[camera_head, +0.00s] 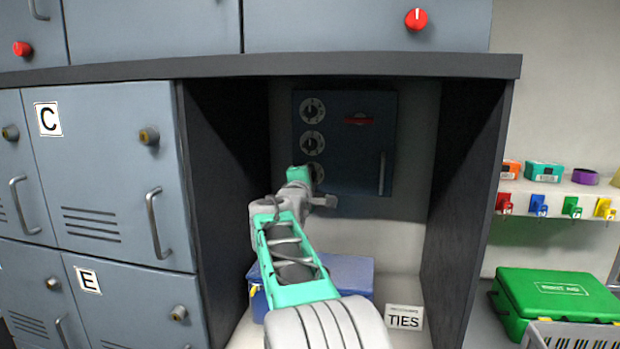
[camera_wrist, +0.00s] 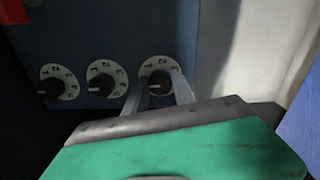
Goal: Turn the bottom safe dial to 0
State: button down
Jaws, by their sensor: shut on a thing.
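The dark blue safe (camera_head: 350,180) is on the back wall of the open cubby, with a column of three dials on its left side. The bottom dial (camera_head: 318,170) is partly hidden behind my gripper (camera_head: 312,186). In the wrist view the picture is turned and the bottom dial (camera_wrist: 157,67) is the rightmost of the row. My gripper (camera_wrist: 158,92) has its two fingers on either side of this dial's black knob and is shut on it. Numbers 1 and 2 show at the top of its white ring; the lower part is hidden, and the setting cannot be read.
The middle dial (camera_head: 312,142) and top dial (camera_head: 312,110) are just above. A vertical handle (camera_head: 382,173) is on the safe's right. A blue box (camera_head: 348,272) and a TIES sign (camera_head: 404,316) are below. Dark side walls bound the cubby.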

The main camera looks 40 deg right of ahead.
jog(key=c, duration=1.1)
grip_release()
jog(key=shift+o, duration=0.2)
jog(key=shift+a, duration=0.1)
jog(key=b+v, duration=0.2)
jog(key=v, duration=0.5)
jog(key=shift+s+a, duration=0.25)
